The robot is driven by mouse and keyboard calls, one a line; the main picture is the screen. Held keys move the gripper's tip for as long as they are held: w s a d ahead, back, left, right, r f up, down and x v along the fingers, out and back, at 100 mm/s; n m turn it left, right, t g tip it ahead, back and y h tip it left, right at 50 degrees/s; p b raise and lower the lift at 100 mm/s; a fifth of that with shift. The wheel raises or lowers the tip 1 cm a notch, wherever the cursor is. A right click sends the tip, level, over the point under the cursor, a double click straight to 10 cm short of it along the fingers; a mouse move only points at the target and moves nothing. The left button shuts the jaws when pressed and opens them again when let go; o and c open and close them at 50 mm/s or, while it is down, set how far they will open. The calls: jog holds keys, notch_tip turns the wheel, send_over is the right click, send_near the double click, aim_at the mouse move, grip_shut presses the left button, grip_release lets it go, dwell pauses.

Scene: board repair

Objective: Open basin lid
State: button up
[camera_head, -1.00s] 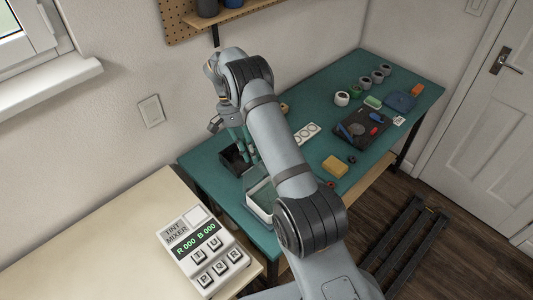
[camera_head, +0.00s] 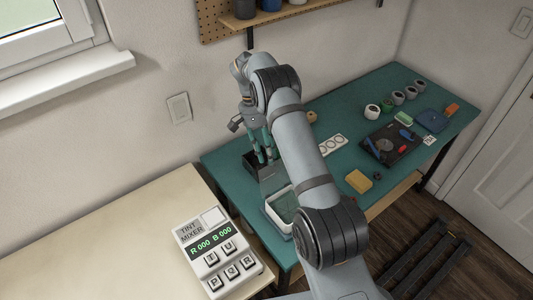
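My gripper (camera_head: 266,158) has green fingers and points down at the left end of the green bench. Its fingertips are over or beside a black open box (camera_head: 250,162). A grey flat panel (camera_head: 271,180), perhaps the lid, stands tilted just below the fingertips. I cannot tell whether they touch it. In front of the panel is a white-rimmed basin (camera_head: 268,210) with a grey-green inside, partly hidden by my arm. Two fingers show, but whether they are shut on anything is too small to tell.
A tint mixer (camera_head: 215,252) stands on the cream table at the lower left. A yellow sponge (camera_head: 359,181), a white card with rings (camera_head: 332,144), a dark board (camera_head: 391,144) and several jars (camera_head: 397,98) lie to the right. The wall is close behind the gripper.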

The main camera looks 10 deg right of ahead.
jog(key=o, duration=0.4)
jog(key=f, duration=0.1)
jog(key=s+d+f, duration=0.1)
jog(key=shift+s+f+g, duration=0.2)
jog(key=shift+f+g, duration=0.1)
jog(key=shift+f, duration=0.05)
jog(key=o, duration=0.4)
jog(key=shift+w+f, duration=0.15)
jog(key=shift+w, duration=0.1)
jog(key=shift+o, duration=0.9)
jog(key=shift+w+a, duration=0.15)
jog(key=shift+a, duration=0.2)
jog(key=shift+c, duration=0.8)
jog(key=v, duration=0.6)
jog(key=shift+w+r, duration=0.15)
jog(key=shift+r, duration=0.1)
jog(key=c, duration=0.5)
jog(key=shift+w+r+p, duration=0.15)
jog(key=shift+r+p, duration=0.15)
jog(key=shift+r, duration=0.55)
jog(key=shift+c, duration=0.2)
